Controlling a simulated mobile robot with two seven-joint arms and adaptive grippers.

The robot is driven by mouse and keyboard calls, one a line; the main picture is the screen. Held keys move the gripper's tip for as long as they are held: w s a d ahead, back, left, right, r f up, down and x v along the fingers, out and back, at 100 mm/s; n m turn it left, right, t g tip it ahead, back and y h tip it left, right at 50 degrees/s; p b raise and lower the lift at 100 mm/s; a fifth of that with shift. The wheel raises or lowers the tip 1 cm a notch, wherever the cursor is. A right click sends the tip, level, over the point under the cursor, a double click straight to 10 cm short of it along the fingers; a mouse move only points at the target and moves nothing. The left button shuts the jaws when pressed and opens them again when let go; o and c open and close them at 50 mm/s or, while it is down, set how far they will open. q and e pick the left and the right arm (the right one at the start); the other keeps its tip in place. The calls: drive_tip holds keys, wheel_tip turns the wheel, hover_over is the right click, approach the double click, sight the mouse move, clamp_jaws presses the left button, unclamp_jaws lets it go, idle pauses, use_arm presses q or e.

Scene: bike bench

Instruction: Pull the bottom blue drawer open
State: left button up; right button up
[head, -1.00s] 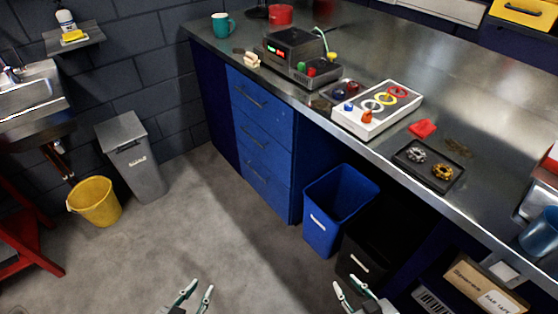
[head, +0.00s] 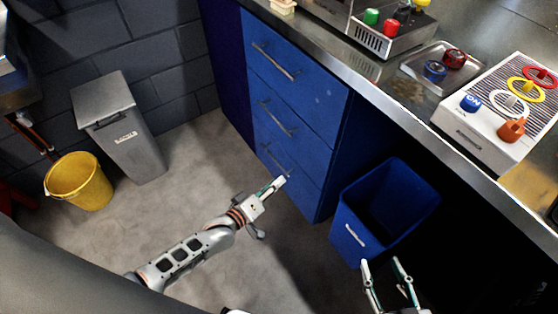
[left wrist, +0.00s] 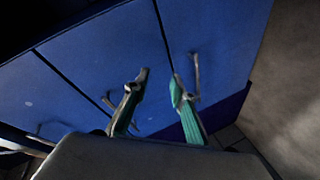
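The blue drawer unit has three stacked drawers under the bench. The bottom drawer (head: 291,187) looks closed; its bar handle (head: 272,158) also shows in the left wrist view (left wrist: 196,72). My left gripper (head: 279,184) is in front of this drawer, near the handle's lower right end. In the left wrist view its two green fingers (left wrist: 160,88) are apart with nothing between them. The bottom handle appears just right of the right finger; I cannot tell whether they touch. My right gripper (head: 384,264) is open and empty in front of the blue bin.
A blue bin (head: 350,235) stands right of the drawers. A grey lidded bin (head: 125,135) and a yellow bucket (head: 80,183) stand by the wall at left. The floor in front of the drawers is clear apart from my arm. The steel bench overhangs the drawers.

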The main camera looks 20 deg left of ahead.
sight(274, 159)
use_arm(q)
drive_tip(key=w+a+f+n+b, duration=0.4)
drive_tip(key=w+a+f+n, duration=0.15)
drive_tip(key=f, duration=0.35)
drive_tip(key=shift+n+t+y, duration=0.5)
drive_tip(key=shift+n, duration=0.25)
drive_tip(key=w+f+b, duration=0.1)
drive_tip(key=w, duration=0.2)
drive_tip(key=w+b, duration=0.1)
drive_tip(key=w, duration=0.3)
drive_tip(key=w+f+b, duration=0.1)
drive_tip(key=w, duration=0.2)
drive_tip(key=shift+w+a+f+b, duration=0.1)
drive_tip(key=shift+w+f+b, duration=0.05)
drive_tip(key=shift+f+b, duration=0.2)
drive_tip(key=shift+w+r, duration=0.1)
drive_tip(key=shift+w, duration=0.4)
drive_tip(key=shift+w+r, duration=0.15)
drive_tip(key=shift+w, duration=0.05)
use_arm(e)
drive_tip(key=a+f+m, duration=0.1)
drive_tip(key=s+a+f+m, duration=0.1)
drive_tip(key=a+f, duration=0.1)
drive_tip(key=shift+a+y, duration=0.25)
drive_tip(key=shift+y, duration=0.15)
use_arm(q)
clamp_jaws()
use_arm(e)
drive_tip(key=shift+w, duration=0.1)
